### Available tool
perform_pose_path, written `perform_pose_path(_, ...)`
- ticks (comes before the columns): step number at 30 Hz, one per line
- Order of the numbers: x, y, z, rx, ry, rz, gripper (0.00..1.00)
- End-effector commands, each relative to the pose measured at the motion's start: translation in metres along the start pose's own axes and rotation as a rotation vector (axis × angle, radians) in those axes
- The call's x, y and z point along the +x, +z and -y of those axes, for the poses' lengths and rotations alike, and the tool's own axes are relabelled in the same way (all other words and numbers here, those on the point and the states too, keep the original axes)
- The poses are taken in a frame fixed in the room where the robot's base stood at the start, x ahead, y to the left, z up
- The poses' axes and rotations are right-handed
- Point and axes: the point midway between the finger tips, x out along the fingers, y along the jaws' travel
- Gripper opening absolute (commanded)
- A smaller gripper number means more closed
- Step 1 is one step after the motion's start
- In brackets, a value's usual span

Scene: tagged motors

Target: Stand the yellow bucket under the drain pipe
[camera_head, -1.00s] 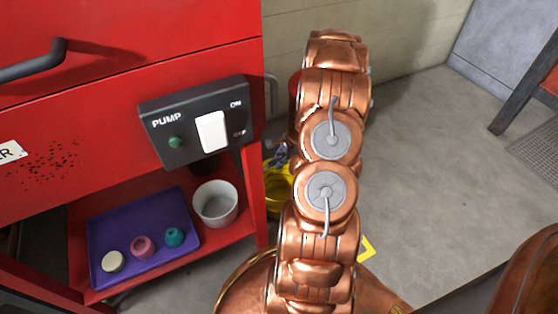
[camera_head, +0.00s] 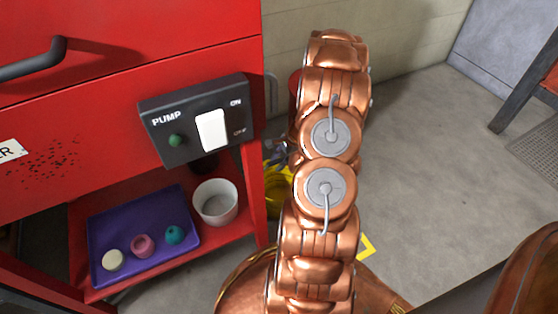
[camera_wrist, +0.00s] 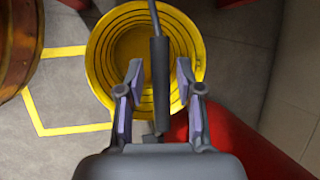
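The yellow bucket (camera_wrist: 103,55) stands below my gripper in the wrist view, seen from above into its ringed inside. A dark bar (camera_wrist: 159,85), which looks like the bucket's handle grip, runs between the fingers of my gripper (camera_wrist: 159,75). The fingers are apart, with a gap showing on each side of the bar. In the head view only part of the yellow bucket (camera_head: 276,202) shows between the red cabinet and my arm, which hides most of my gripper. I cannot make out a drain pipe for certain.
A yellow outline (camera_wrist: 68,130) marks the floor left of the bucket in the wrist view. The red cabinet (camera_head: 130,50) carries a pump switch (camera_head: 212,131). Its shelf holds a purple tray (camera_head: 108,232) and a white cup (camera_head: 215,204).

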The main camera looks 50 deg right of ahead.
Motion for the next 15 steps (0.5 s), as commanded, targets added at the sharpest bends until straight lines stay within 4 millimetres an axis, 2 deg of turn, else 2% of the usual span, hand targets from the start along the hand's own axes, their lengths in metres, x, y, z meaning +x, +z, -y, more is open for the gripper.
perform_pose_path(11,-0.0006,-0.0001,-0.0002,0.0,0.0,0.0,0.46)
perform_pose_path(15,-0.0095,-0.0003,0.0004,-0.002,-0.001,-0.001,0.46)
